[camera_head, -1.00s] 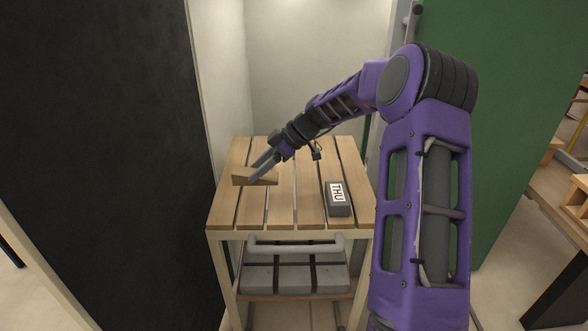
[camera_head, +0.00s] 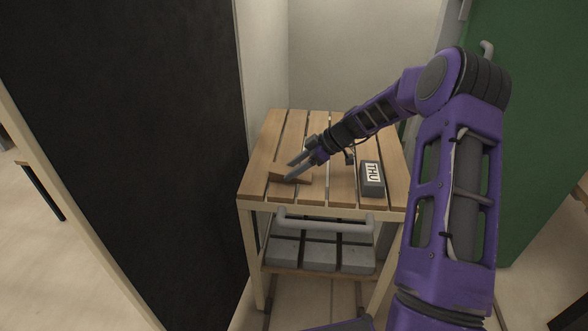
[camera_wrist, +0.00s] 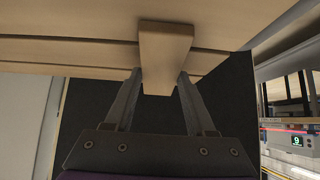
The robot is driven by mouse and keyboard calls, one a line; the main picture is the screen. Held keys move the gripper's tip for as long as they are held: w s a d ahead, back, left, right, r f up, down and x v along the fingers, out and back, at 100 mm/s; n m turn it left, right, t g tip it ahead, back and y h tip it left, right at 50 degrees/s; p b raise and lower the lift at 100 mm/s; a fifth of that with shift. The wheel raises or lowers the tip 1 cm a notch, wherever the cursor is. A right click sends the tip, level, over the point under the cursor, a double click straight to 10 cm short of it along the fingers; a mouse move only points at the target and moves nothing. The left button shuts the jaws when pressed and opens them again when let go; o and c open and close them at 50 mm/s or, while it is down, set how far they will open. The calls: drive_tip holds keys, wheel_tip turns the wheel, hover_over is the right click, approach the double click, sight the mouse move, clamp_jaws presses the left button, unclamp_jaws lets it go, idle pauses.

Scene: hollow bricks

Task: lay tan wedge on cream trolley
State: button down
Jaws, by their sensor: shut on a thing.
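The tan wedge (camera_head: 277,174) is at the left front part of the slatted wooden top of the cream trolley (camera_head: 249,240). My gripper (camera_head: 288,171) is shut on the wedge, its fingers reaching down from the upper right. In the wrist view the wedge (camera_wrist: 165,48) sits between the two fingertips (camera_wrist: 160,75), in front of the slats. It is at or very close to the top; I cannot tell whether it touches.
A dark grey block marked THU (camera_head: 372,179) lies on the trolley top to the right. Grey blocks (camera_head: 320,258) fill the lower shelf, below a grey handle (camera_head: 325,223). A black panel (camera_head: 130,130) stands left, a green one (camera_head: 540,150) right. Slats behind the wedge look clear.

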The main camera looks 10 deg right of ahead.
drive_tip(key=shift+c, duration=1.2)
unclamp_jaws()
drive_tip(key=v, duration=1.2)
drive_tip(key=shift+p, duration=0.45)
